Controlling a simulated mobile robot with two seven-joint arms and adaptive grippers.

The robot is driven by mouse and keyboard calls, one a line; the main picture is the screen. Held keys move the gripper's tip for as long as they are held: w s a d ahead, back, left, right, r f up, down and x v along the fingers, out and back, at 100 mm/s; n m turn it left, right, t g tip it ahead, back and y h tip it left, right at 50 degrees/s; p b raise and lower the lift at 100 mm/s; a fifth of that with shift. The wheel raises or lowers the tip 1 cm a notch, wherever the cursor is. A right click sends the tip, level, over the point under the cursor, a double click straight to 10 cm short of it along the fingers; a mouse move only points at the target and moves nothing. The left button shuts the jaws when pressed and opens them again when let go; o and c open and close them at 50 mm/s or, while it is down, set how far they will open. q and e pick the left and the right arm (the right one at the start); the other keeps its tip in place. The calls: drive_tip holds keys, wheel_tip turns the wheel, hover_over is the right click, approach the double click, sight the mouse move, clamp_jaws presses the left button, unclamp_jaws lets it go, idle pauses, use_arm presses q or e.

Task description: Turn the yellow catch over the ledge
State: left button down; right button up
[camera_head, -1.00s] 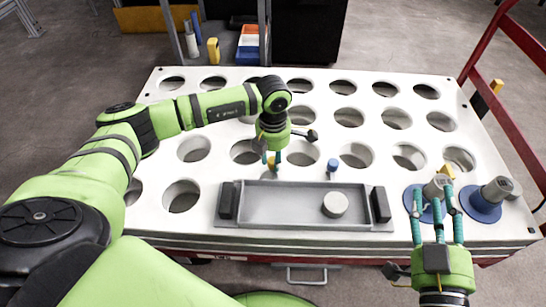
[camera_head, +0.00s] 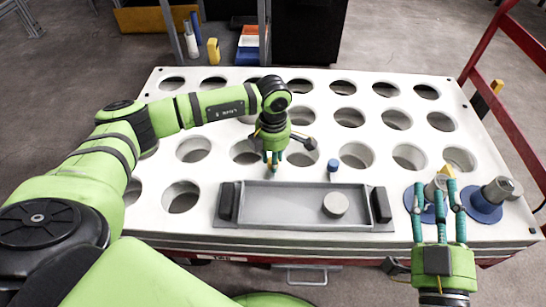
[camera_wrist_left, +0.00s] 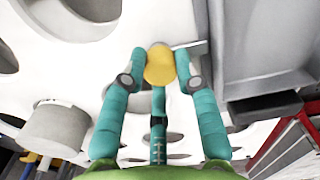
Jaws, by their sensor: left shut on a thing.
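The yellow catch (camera_wrist_left: 160,66) is a short rounded yellow piece in the left wrist view, at the tray's edge. My left gripper's teal fingers (camera_wrist_left: 158,82) are shut on it from both sides, with the third finger behind. A thin grey strip (camera_wrist_left: 188,44) runs from the catch towards the tray; I cannot tell whether it is the ledge. In the head view my left gripper (camera_head: 271,163) points down at the tray's back edge and hides the catch. My right gripper (camera_head: 440,188) is open, fingers spread, at the front right.
The grey tray (camera_head: 285,214) holds a pale round disc (camera_head: 335,204). A blue-topped peg (camera_head: 333,165) stands behind it. Grey knobs on blue discs (camera_head: 481,209) stand at the right, near my right fingers. The white table (camera_head: 215,209) has several round holes. A red rail (camera_head: 509,120) is at right.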

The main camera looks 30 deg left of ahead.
use_arm(q)
drive_tip(key=c, duration=1.1)
unclamp_jaws()
drive_tip(key=shift+o, duration=0.8)
wheel_tip(320, 180, up, 12)
